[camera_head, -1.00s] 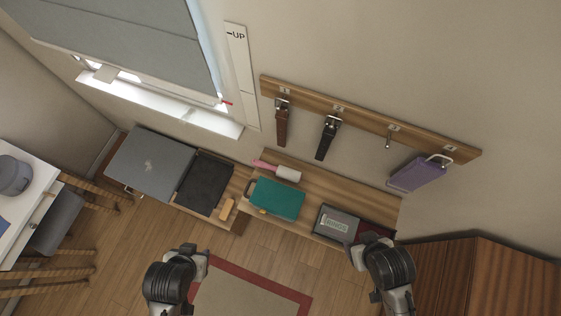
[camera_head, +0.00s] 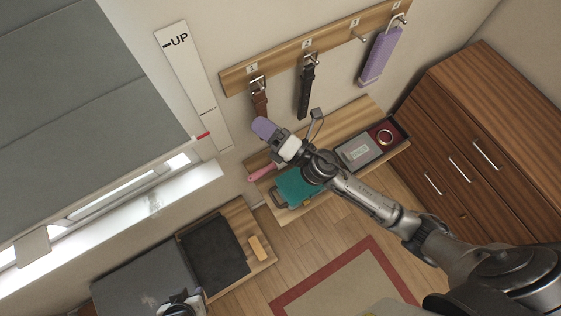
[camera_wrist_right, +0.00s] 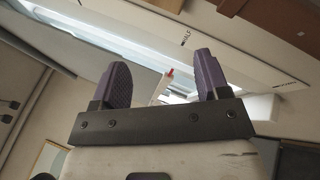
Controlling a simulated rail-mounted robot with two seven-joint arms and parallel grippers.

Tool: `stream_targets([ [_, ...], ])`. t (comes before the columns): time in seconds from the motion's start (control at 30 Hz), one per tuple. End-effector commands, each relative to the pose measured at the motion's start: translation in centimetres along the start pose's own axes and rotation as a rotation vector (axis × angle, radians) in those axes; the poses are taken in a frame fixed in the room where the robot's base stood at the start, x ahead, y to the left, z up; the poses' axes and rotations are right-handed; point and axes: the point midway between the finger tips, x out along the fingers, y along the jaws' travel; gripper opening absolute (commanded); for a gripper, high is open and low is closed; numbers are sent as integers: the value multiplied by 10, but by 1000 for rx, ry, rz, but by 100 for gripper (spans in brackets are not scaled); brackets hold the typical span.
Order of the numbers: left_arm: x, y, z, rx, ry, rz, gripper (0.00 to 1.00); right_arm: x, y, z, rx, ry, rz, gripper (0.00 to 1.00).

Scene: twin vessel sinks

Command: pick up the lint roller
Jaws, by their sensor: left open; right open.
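The lint roller's pink handle (camera_head: 262,172) shows in the head view on the wooden shelf against the wall. Its white roller end is hidden behind my right gripper. My right gripper (camera_head: 265,128) hangs above the shelf in the head view, one purple finger showing up and left of the handle. In the right wrist view its two purple fingers (camera_wrist_right: 162,80) stand wide apart with nothing between them. The lint roller is not seen in that view. My left gripper (camera_head: 182,302) shows only in part at the bottom edge of the head view, far from the roller.
A teal object (camera_head: 296,188) lies close to the handle on the shelf (camera_head: 350,115), partly behind my right arm. A grey box (camera_head: 362,149) is further right. Above are straps and a purple case (camera_head: 380,55) on a hook rail (camera_head: 280,62). A wooden cabinet (camera_head: 480,120) stands right.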

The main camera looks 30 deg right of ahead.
Motion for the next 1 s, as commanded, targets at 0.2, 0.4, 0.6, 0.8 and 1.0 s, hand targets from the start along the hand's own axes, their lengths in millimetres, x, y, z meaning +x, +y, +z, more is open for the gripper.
stream_targets([
  [0.2,49,4,16,-3,0,5,43,4,-61,-74,-748,579,301,69],
  [0.4,77,8,24,-9,1,12,43,-30,-156,-83,-1249,1125,449,69],
  [0.6,93,8,29,-10,1,11,43,-64,-221,-47,-1472,1537,486,69],
  [0.8,99,7,31,-6,1,8,43,-82,-246,-22,-1532,1743,485,69],
  [1.0,97,5,31,0,0,2,43,-87,-268,-34,-1537,1792,484,69],
])
